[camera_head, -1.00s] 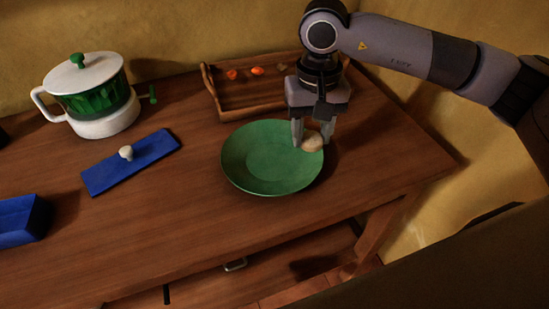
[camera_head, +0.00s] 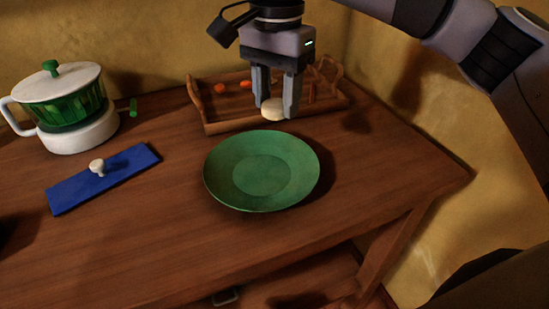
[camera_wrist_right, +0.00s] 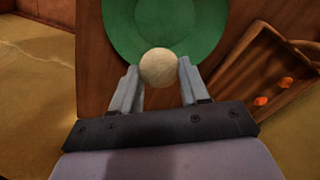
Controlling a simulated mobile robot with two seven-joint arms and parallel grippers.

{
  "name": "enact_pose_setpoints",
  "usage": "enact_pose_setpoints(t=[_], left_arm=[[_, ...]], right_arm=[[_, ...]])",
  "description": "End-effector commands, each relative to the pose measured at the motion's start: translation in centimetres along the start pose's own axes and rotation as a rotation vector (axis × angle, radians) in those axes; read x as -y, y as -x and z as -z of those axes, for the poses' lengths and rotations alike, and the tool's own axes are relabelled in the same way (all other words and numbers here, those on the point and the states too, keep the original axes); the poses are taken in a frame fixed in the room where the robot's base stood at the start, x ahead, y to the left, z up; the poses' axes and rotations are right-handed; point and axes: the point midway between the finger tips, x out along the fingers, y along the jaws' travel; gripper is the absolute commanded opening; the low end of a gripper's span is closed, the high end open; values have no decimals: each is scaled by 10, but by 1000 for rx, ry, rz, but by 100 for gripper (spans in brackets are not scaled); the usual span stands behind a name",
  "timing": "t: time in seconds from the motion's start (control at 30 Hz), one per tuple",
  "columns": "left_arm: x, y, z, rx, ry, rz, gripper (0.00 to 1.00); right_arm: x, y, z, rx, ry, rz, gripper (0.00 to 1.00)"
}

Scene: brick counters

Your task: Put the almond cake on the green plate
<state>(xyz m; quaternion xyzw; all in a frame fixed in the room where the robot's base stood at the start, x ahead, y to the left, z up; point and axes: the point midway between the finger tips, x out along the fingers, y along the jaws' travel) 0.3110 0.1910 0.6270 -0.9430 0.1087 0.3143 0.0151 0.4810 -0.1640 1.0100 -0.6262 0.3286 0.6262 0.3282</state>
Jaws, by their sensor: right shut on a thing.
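The almond cake (camera_head: 273,109) is a small pale round piece held between the fingertips of my right gripper (camera_head: 276,105). In the head view it is behind the green plate, in front of the wooden tray. It also shows in the right wrist view (camera_wrist_right: 159,67), between the two fingers (camera_wrist_right: 158,82), with the plate beyond it. The green plate (camera_head: 262,170) lies flat and empty on the wooden table; it also shows in the wrist view (camera_wrist_right: 207,28). My left gripper is not in view.
A wooden tray (camera_head: 222,126) with small orange pieces (camera_head: 220,88) stands at the back. A green and white lidded pot (camera_head: 75,135) stands at the left, near a blue lid with a white knob (camera_head: 120,177). The table is clear in front of the plate.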

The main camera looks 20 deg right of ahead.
Motion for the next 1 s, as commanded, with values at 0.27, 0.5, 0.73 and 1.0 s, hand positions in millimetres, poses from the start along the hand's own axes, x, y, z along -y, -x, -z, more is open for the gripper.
enact_pose_setpoints(t=[0.27,0.5,0.73,1.0], left_arm=[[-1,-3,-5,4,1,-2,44],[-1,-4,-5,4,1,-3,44],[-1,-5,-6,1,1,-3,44],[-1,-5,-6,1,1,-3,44]], right_arm=[[-1,-64,0,0,1,-1,16],[0,-82,0,0,1,0,16],[-1,-115,0,0,1,-2,16],[0,-118,0,-1,1,2,16]])
